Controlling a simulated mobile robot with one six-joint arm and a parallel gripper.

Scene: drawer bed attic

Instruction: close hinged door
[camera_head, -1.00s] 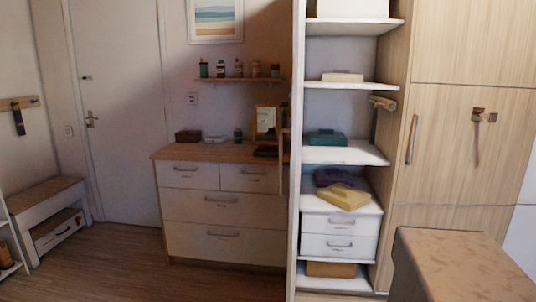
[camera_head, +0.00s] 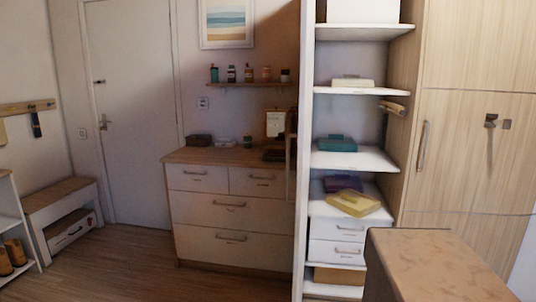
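A tall pale panel (camera_head: 304,130), seen almost edge-on, stands at the left side of an open shelf unit (camera_head: 352,160). A slim handle-like bar (camera_head: 291,165) shows on its left side. It looks like a hinged door standing open, but its hinge is not visible. To the right, a light wood wardrobe door (camera_head: 468,150) with a vertical handle (camera_head: 423,146) looks shut. A white room door (camera_head: 130,110) with a lever handle (camera_head: 104,122) at the back left also looks shut. My gripper is not in view.
A brown-topped block (camera_head: 430,262) stands close at the lower right, before the shelves. A drawer chest (camera_head: 230,210) stands left of the panel, its drawers shut. A bench (camera_head: 62,208) and shoe rack (camera_head: 14,235) line the left. The floor (camera_head: 125,265) is clear.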

